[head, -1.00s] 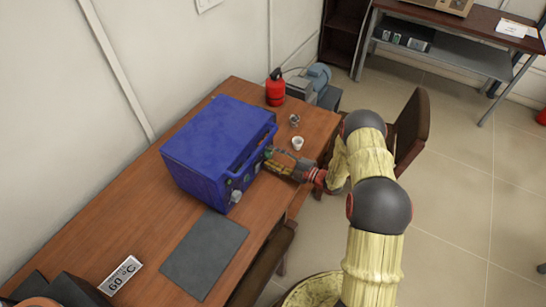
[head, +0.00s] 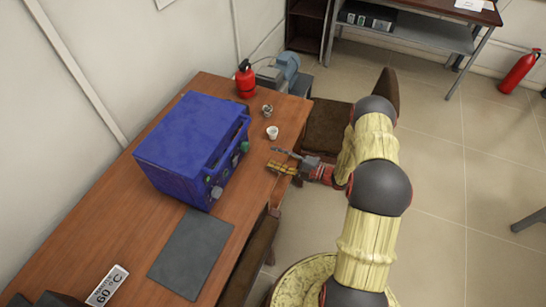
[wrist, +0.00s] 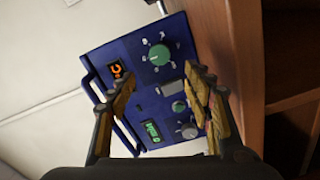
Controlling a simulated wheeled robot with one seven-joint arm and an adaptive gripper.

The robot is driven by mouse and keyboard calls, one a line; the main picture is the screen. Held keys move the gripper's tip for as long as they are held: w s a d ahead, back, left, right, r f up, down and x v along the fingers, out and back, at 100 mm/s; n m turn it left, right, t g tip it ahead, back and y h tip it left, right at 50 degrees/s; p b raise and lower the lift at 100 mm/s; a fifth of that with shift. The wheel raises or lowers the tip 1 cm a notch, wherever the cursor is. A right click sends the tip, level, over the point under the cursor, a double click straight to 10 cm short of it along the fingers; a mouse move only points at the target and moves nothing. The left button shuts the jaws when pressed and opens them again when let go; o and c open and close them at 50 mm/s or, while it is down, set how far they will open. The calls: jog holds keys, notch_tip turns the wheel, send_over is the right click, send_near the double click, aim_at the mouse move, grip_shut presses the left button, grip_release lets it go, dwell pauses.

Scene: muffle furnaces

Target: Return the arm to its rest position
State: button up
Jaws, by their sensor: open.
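My gripper (head: 284,160) is open and empty at the right edge of the wooden table in the head view, apart from the furnace. My arm stretches from the lower right up and round to it. The blue muffle furnace (head: 187,140) stands on the table to the left of the gripper. In the wrist view the furnace front (wrist: 135,62) shows beyond the two spread fingers (wrist: 158,125), tilted in the picture, with a green knob, a grey knob, an orange display and a green display. A handle bar runs along its left side there.
A white cup (head: 272,132) and a small metal item (head: 267,111) stand on the wooden table (head: 120,232) near its right edge. A red extinguisher (head: 246,80) stands behind them. A grey mat (head: 190,252) and a "60 °C" sign (head: 107,286) lie in front. A chair (head: 327,128) is behind my arm.

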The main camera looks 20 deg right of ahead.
dwell(0.3)
jog(key=s+a+r+n+g, duration=0.4)
jog(key=a+r+n, duration=0.1)
jog(key=r+n, duration=0.3)
jog(key=s+a+r+n+g+h, duration=0.1)
jog(key=s+a+r+n+g, duration=0.35)
jog(key=r+n, duration=0.35)
jog(key=s+a+r+n+g, duration=0.3)
jog(key=a+r+n+g, duration=0.15)
jog(key=r+n, duration=0.3)
jog(key=s+d+r+n+t+h, duration=0.3)
jog(key=s+r+n+h, duration=0.3)
jog(key=s+n, duration=0.3)
jog(key=s+d+r+n+t+h+b, duration=0.1)
jog(key=s+r+n+h, duration=0.4)
jog(key=n, duration=1.1)
jog(key=s+d+r+t, duration=0.1)
jog(key=s+d+r, duration=0.1)
jog(key=s, duration=0.3)
jog(key=shift+s+r+t+h, duration=0.25)
jog(key=shift+r+t+h, duration=0.15)
jog(key=shift+r, duration=0.15)
